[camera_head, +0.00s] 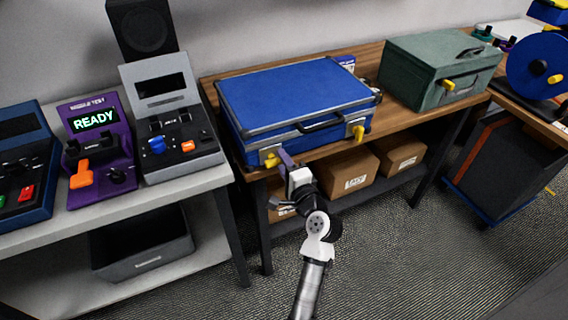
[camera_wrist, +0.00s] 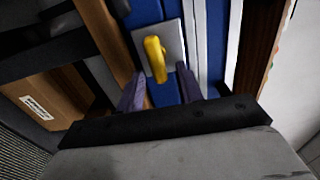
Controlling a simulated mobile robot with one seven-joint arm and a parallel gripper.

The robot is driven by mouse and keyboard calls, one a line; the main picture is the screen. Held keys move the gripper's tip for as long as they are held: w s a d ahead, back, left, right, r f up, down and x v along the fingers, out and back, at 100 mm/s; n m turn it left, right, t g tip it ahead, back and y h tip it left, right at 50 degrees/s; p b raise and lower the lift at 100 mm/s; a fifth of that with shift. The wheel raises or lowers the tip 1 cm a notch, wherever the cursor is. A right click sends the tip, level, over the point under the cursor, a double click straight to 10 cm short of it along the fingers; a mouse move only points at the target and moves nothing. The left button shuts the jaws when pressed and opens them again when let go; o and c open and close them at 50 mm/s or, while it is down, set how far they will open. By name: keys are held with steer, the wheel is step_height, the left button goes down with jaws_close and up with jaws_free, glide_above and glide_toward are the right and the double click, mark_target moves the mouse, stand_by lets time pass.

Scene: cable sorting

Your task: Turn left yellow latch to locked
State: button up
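The blue case (camera_head: 295,92) with silver edges lies closed on the wooden bench. Its left yellow latch (camera_head: 271,160) sits on a light plate at the front left of the case; the right yellow latch (camera_head: 358,132) is at the front right. My gripper (camera_head: 283,160) is just in front of the left latch. In the wrist view the left yellow latch (camera_wrist: 155,58) stands on its grey plate (camera_wrist: 158,42), beyond and between the two purple fingers. My gripper (camera_wrist: 160,90) is open, with a gap between its fingers and nothing held.
Cardboard boxes (camera_head: 350,172) lie on the shelf below. A green case (camera_head: 440,68) stands on the bench to the right. A grey table at left holds test devices, one a purple unit (camera_head: 97,150) reading READY. The floor in front is clear.

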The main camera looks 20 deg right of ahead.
steer(key=s+b, duration=0.3)
steer(key=s, duration=1)
steer(key=shift+s+d, duration=0.2)
steer(key=shift+s, duration=0.2)
